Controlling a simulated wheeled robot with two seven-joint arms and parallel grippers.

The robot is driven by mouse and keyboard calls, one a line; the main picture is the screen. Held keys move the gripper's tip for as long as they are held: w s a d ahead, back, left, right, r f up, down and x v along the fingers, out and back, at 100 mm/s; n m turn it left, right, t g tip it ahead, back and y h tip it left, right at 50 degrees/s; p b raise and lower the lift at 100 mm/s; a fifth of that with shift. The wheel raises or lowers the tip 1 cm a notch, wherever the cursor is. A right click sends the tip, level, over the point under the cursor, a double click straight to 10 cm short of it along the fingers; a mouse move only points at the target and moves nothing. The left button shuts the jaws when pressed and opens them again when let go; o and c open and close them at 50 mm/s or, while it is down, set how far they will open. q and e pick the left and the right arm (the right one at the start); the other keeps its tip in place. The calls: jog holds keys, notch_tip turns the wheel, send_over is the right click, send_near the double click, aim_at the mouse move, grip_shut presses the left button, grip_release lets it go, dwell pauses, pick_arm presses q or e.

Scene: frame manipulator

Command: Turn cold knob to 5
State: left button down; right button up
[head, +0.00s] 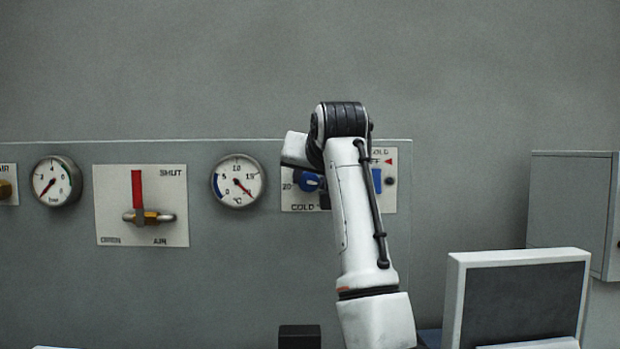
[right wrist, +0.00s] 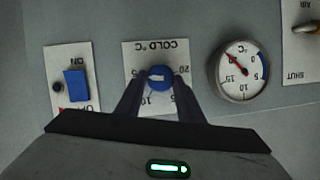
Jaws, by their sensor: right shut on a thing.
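The blue cold knob (head: 309,182) sits on a white plate marked COLD (head: 303,207), right of the round °C gauge (head: 238,181). In the right wrist view, which shows the panel upside down, the knob (right wrist: 159,76) has a short white mark lying nearly level. I cannot tell which number it points at. My right gripper (right wrist: 159,84) is shut on the knob, one dark finger on each side. In the head view my right arm (head: 352,200) hides part of the plate and most of the gripper. My left gripper is not in view.
A blue switch (head: 377,180) is just right of my arm. A red-handled air valve (head: 139,190) and a bar gauge (head: 57,182) are to the left. A dark-faced screen (head: 522,303) stands lower right, with a grey box (head: 570,205) behind it.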

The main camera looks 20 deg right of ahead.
jog(key=shift+f+m, duration=0.2)
jog(key=shift+m, duration=0.2)
jog(key=shift+y, duration=0.3)
jog(key=o, duration=1.1)
jog(key=shift+c, duration=0.2)
jog(key=shift+r, duration=0.1)
jog(key=b+v, duration=0.3)
jog(key=v, duration=0.7)
jog(key=shift+s, duration=0.2)
